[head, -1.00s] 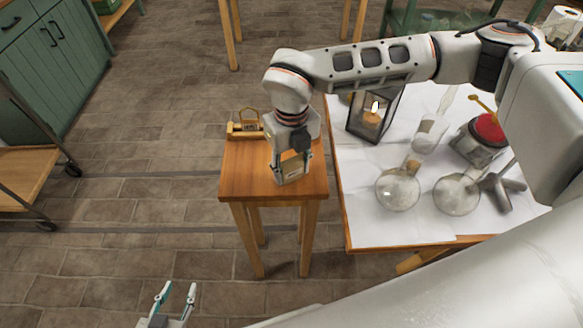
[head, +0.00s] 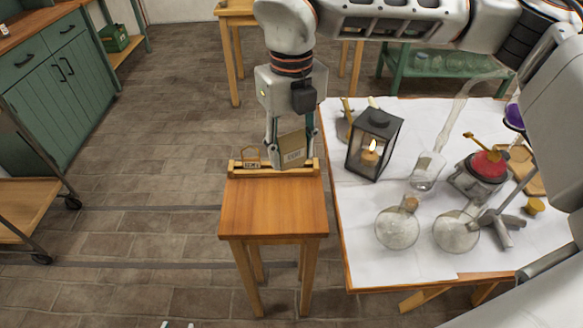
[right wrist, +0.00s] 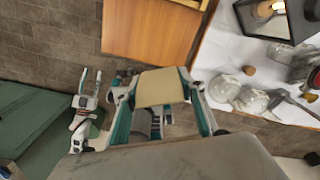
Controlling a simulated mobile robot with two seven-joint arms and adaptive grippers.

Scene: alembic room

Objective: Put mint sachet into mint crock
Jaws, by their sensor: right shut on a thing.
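My right gripper (head: 292,138) is shut on a flat tan sachet (head: 292,150) and holds it upright above the far end of a small wooden table (head: 272,208). The sachet has dark lettering, too small to read surely. In the right wrist view the sachet (right wrist: 160,87) lies between the fingers of my right gripper (right wrist: 165,100). My left gripper (right wrist: 89,77) shows there empty, its fingers apart. Only its tips show at the bottom edge of the head view. I cannot make out a mint crock in either view.
A wooden rack (head: 238,170) with a small labelled frame (head: 251,157) stands at the table's far edge. Right of it, a white-covered table (head: 350,235) bears a lit lantern (head: 375,145), glass flasks (head: 397,229) and a red-topped burner (head: 488,165). Green cabinets (head: 60,75) stand left. Floor between is clear.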

